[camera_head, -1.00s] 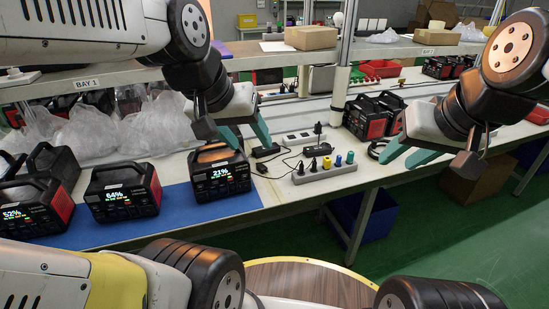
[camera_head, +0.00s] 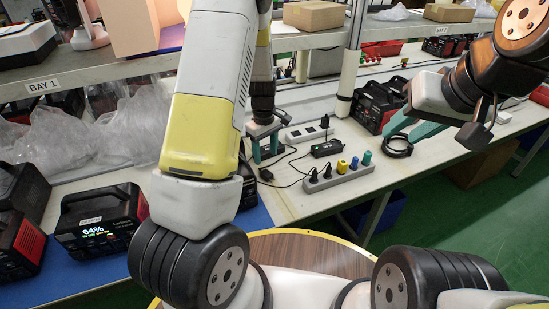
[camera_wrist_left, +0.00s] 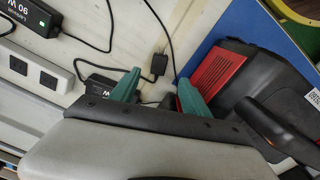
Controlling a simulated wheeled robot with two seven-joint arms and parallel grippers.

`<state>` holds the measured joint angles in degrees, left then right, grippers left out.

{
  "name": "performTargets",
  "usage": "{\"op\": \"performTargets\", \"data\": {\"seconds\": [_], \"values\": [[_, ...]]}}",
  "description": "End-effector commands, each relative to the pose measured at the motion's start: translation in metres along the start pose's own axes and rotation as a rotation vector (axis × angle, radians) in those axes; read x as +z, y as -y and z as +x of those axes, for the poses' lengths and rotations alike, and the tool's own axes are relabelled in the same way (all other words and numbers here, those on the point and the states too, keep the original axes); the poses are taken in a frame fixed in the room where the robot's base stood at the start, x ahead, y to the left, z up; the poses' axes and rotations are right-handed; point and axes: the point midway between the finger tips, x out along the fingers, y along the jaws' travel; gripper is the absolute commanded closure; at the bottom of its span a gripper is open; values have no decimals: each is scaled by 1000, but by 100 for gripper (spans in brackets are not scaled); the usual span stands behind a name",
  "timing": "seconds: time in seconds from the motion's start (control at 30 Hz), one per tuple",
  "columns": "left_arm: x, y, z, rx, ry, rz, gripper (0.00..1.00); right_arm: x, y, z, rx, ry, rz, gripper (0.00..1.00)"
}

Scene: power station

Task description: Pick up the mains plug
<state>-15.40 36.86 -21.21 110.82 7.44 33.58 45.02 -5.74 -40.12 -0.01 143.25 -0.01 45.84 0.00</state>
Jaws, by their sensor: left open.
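Several plugs are in view, and I cannot tell which is the mains plug. A black plug (camera_head: 325,122) stands upright at a white socket block (camera_head: 305,134). The grey power strip (camera_head: 345,178) carries black, yellow (camera_head: 341,166) and blue-teal plugs. A small black cable-end connector (camera_head: 266,175) lies on the bench near my left gripper (camera_head: 266,153); it also shows in the left wrist view (camera_wrist_left: 158,65). My left gripper is open, pointing down over the bench left of the power strip, its fingers (camera_wrist_left: 158,92) astride no clearly held thing. My right gripper (camera_head: 399,136) is open above a black cable coil.
A black adapter (camera_head: 326,148) and loose cables lie between the socket block and strip. A power station (camera_wrist_left: 225,80) with a red grille stands beside my left fingers. Another power station (camera_head: 100,217) reads 64%. A shelf (camera_head: 90,78) crosses above the bench.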

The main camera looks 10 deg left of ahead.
Motion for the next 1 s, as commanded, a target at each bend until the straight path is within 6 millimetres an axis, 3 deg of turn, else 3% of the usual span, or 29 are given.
{"op": "performTargets", "data": {"seconds": [0.63,0.97,1.0], "values": [[-3,-2,82,-19,-2,-19,45,0,0,0,0,0,0,64],[-4,-3,89,-15,-4,-18,45,0,0,0,0,0,0,64],[-4,-3,89,-15,-4,-18,51,0,0,0,0,0,0,64]]}}
